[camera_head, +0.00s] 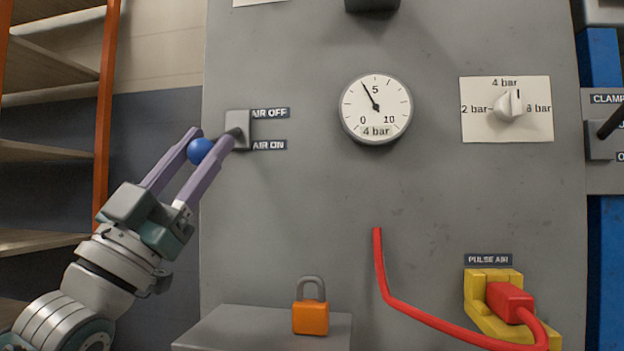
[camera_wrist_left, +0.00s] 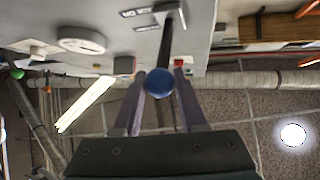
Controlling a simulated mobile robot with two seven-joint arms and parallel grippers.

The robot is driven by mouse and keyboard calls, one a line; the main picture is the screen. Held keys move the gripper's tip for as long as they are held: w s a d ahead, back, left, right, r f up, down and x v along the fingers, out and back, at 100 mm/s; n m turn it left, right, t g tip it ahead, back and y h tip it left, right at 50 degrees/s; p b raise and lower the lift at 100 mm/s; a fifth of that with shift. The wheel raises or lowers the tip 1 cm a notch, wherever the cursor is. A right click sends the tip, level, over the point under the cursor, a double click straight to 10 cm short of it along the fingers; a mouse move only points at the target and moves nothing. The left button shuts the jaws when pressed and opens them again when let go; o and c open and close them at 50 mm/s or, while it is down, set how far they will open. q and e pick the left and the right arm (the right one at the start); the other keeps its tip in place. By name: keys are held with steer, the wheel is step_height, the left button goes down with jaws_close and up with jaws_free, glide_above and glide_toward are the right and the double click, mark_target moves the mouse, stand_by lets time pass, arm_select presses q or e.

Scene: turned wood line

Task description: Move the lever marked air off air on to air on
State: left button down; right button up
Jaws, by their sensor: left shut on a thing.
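The air lever has a blue ball knob (camera_head: 201,151) on a dark stem that comes out of a grey mount (camera_head: 238,124) on the panel. The AIR OFF label (camera_head: 269,113) is beside the mount's top, the AIR ON label (camera_head: 269,145) beside its bottom. The knob is about level with AIR ON in the head view, but it stands out from the panel, so the exact lever position is unclear. My left gripper (camera_head: 210,137) is shut on the knob. In the left wrist view the knob (camera_wrist_left: 160,82) sits between the two fingers. My right gripper is not in view.
A round gauge (camera_head: 376,108) and a white pressure knob (camera_head: 509,104) are to the right on the panel. An orange padlock (camera_head: 310,311) stands on a grey ledge (camera_head: 215,330) below. A red hose (camera_head: 420,316) runs to a yellow-and-red PULSE AIR fitting (camera_head: 493,295). Shelves (camera_head: 45,150) stand at left.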

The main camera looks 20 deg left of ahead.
arm_select(q)
steer(key=shift+w+a+f+b, duration=0.1)
steer(key=shift+w+f+b, duration=0.25)
steer(key=shift+f+b, duration=0.35)
steer(key=shift+f, duration=0.15)
steer(key=shift+c, duration=2.3)
jaws_free()
steer(key=p+v, duration=0.2)
steer(key=v, duration=0.7)
steer(key=shift+s+f, duration=0.2)
steer(key=shift+s, duration=0.1)
